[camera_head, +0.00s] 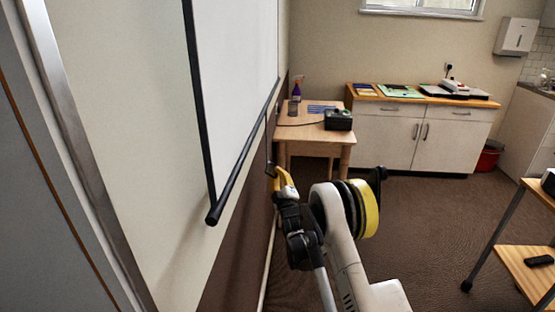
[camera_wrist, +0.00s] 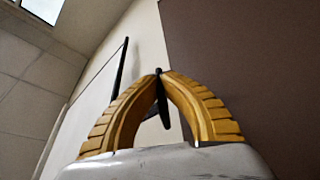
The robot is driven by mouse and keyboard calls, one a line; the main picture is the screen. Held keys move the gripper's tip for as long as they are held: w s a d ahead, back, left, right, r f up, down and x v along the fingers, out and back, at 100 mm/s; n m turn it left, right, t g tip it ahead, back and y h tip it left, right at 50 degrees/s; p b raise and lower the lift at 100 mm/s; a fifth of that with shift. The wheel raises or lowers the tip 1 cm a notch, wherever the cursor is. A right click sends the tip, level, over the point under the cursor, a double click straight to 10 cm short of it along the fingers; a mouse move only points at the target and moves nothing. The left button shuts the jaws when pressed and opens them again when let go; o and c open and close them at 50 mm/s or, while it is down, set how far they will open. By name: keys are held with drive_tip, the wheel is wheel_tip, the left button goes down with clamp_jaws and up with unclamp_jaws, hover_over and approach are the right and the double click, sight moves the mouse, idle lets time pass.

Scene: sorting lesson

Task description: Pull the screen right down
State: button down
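The white projection screen (camera_head: 235,75) hangs on the left wall, partly lowered. Its black bottom bar (camera_head: 243,150) runs along its lower edge, well above the floor. A thin dark pull cord (camera_head: 268,130) hangs from the bar to a small dark handle (camera_head: 270,170). My gripper (camera_head: 281,178) is at this handle, below the bar. In the wrist view, the yellow fingers of my gripper (camera_wrist: 159,74) come together at their tips on the dark handle (camera_wrist: 162,105). The screen also shows there, behind the left finger (camera_wrist: 88,112).
A small wooden table (camera_head: 300,133) with a spray bottle (camera_head: 295,92) and a dark box (camera_head: 338,120) stands beyond my gripper. A white cabinet (camera_head: 440,145) is at the back. A wooden trolley (camera_head: 530,268) is at the right. Brown floor between is clear.

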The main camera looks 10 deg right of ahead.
drive_tip(key=shift+a+f, duration=0.2)
drive_tip(key=shift+f, duration=2.35)
drive_tip(key=c, duration=1.6)
unclamp_jaws()
drive_tip(key=shift+a, duration=0.15)
drive_tip(key=shift+o, duration=0.2)
drive_tip(key=v, duration=0.7)
drive_tip(key=shift+s, duration=0.25)
